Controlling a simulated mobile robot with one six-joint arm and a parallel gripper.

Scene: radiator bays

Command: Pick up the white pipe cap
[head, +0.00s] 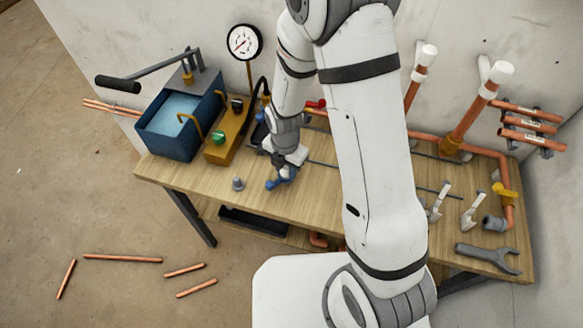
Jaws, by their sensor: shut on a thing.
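Two white pipe caps are in view at the back right. One white cap (427,54) sits on top of a slanting copper pipe by the wall. The other white cap (501,72) sits on a thicker slanting copper pipe further right. My gripper (281,178) is low over the workbench (325,200), well to the left of both caps. It is shut on a small blue piece (273,184), close to the bench top. My arm hides the middle of the bench. The fingertips are too small to see in detail.
A blue water tank (180,140) with a pump lever and a brass block (229,130) stand left of my gripper. A small grey fitting (238,184) is close to its left. A wrench (488,258) and white-handled valves (440,200) lie at the right. Copper pieces (122,259) lie on the floor.

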